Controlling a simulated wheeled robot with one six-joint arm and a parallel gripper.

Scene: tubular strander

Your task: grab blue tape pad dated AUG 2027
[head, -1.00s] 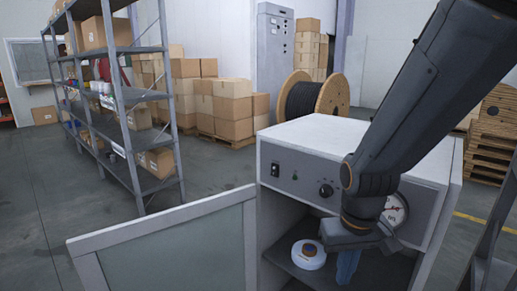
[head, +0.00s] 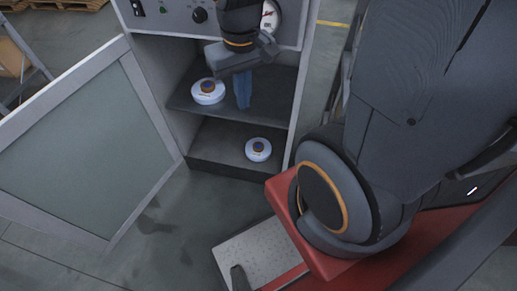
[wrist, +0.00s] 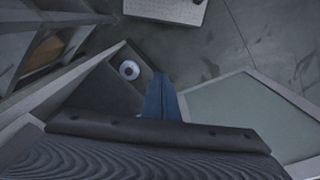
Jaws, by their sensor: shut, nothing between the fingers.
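One pad (head: 208,91) is on the upper shelf, and the other pad (head: 258,149) is on the bottom shelf. No date is readable on either. My gripper (head: 243,103) points down in front of the upper shelf, to the right of the upper pad and apart from it. Its blue fingers are shut and empty. In the wrist view, my gripper's fingers (wrist: 160,78) are together, and one pad (wrist: 129,70) shows to their left; I cannot be sure which one.
The cabinet door (head: 90,150) stands open to the left, with its frosted panel facing me. The upper shelf (head: 195,107) ends close beside my fingers.

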